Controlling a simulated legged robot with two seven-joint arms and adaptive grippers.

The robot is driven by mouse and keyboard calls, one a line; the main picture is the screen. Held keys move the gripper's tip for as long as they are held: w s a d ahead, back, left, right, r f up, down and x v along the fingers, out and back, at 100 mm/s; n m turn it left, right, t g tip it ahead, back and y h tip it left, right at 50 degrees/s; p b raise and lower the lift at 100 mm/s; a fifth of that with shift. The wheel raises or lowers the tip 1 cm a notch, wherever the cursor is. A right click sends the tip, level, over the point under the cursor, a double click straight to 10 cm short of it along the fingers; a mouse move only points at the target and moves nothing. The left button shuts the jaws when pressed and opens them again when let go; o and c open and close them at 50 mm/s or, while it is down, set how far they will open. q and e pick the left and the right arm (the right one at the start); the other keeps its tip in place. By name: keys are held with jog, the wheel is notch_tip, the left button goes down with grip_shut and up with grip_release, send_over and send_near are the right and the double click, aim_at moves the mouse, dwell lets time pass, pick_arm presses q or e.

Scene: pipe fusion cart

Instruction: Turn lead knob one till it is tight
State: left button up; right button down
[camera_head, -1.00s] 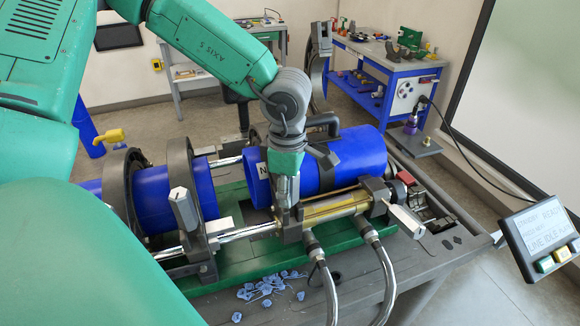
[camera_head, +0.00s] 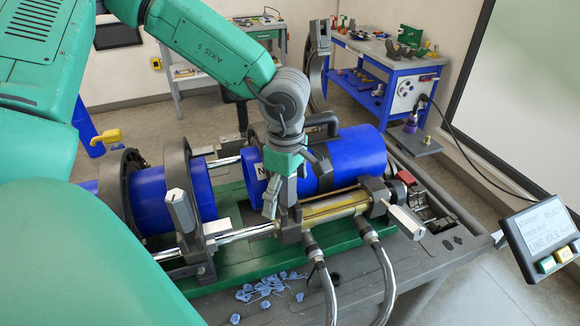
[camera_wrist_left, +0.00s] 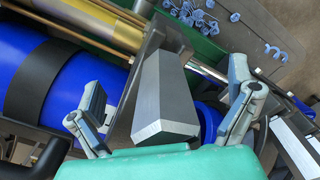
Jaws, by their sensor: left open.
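My left gripper (camera_head: 295,185) is open over the middle clamp of the pipe fusion cart. Its two fingers are spread wide in the left wrist view (camera_wrist_left: 166,85). A silver, angular knob (camera_wrist_left: 165,98) on a dark grey bracket lies between them, with visible gaps on both sides. In the head view the gripper mostly hides this knob. Similar silver knobs stand on the left clamp (camera_head: 181,210) and at the right end (camera_head: 403,218). I cannot read a label telling which is lead knob one. My right gripper is not in view.
Blue pipes (camera_head: 355,160) lie in the clamps. Two hoses (camera_head: 376,262) hang in front of the brass cylinder (camera_head: 333,207). Blue shavings (camera_head: 262,287) lie on the cart top. A display panel (camera_head: 543,236) stands at right. A workbench (camera_head: 385,65) is behind.

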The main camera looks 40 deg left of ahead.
pick_arm(q)
jog(key=shift+s+a, duration=0.15)
jog(key=shift+a, duration=0.15)
jog(key=r, duration=0.3)
jog(key=d+r, duration=0.1)
jog(key=r, duration=0.1)
jog(key=shift+r, duration=0.25)
jog(key=shift+a+r, duration=0.2)
jog(key=shift+r, duration=0.15)
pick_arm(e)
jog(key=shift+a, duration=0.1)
pick_arm(q)
jog(key=shift+a, duration=0.15)
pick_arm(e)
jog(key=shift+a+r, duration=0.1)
